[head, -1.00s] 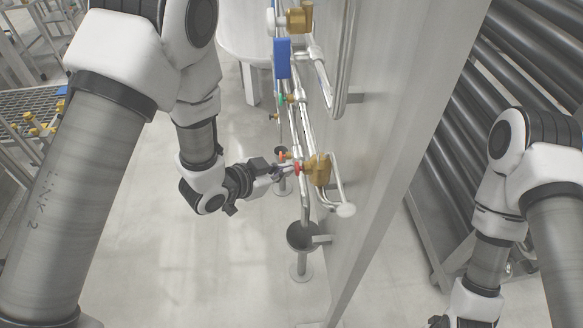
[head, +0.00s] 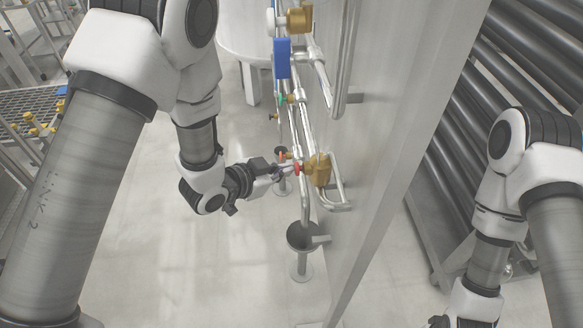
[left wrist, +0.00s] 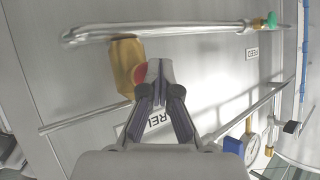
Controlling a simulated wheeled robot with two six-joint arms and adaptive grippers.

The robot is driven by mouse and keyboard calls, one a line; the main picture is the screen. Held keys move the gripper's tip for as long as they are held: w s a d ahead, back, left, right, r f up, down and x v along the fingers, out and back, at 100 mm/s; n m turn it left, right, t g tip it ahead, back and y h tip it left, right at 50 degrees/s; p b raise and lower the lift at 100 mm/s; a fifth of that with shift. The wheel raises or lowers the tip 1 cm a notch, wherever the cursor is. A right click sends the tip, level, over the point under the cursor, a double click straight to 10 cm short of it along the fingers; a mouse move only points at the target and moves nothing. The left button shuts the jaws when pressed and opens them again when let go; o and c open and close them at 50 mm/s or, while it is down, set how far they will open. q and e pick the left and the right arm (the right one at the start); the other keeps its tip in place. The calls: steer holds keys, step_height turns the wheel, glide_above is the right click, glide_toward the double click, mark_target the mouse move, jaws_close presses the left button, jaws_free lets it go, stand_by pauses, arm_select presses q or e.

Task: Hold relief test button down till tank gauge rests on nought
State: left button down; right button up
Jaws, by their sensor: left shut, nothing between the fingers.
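The red relief test button (head: 299,169) sits on a brass valve body (head: 319,170) on the pipework. In the left wrist view the button (left wrist: 140,75) is partly hidden behind my fingers, beside the brass body (left wrist: 126,66). My left gripper (head: 291,169) is shut and empty. Its closed fingertips (left wrist: 159,72) are at the button and seem to touch it; how far it is pressed I cannot tell. My right gripper's fingers are out of view.
A tundish (head: 302,236) on a floor stand is below the valve. Pipes run alongside the grey panel (head: 385,150). A label starting "REL" (left wrist: 160,121) is partly hidden by my fingers. A "FEED" label (left wrist: 252,54) is at upper right. Floor left of the pipes is clear.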

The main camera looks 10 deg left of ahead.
arm_select(q)
steer(key=shift+s+a, duration=0.3)
steer(key=shift+a, duration=0.6)
steer(key=shift+s+a, duration=0.25)
steer(key=shift+a, duration=0.55)
steer(key=shift+s+a, duration=0.2)
steer(key=shift+a, duration=0.65)
steer(key=shift+s+a, duration=0.25)
steer(key=shift+a, duration=0.55)
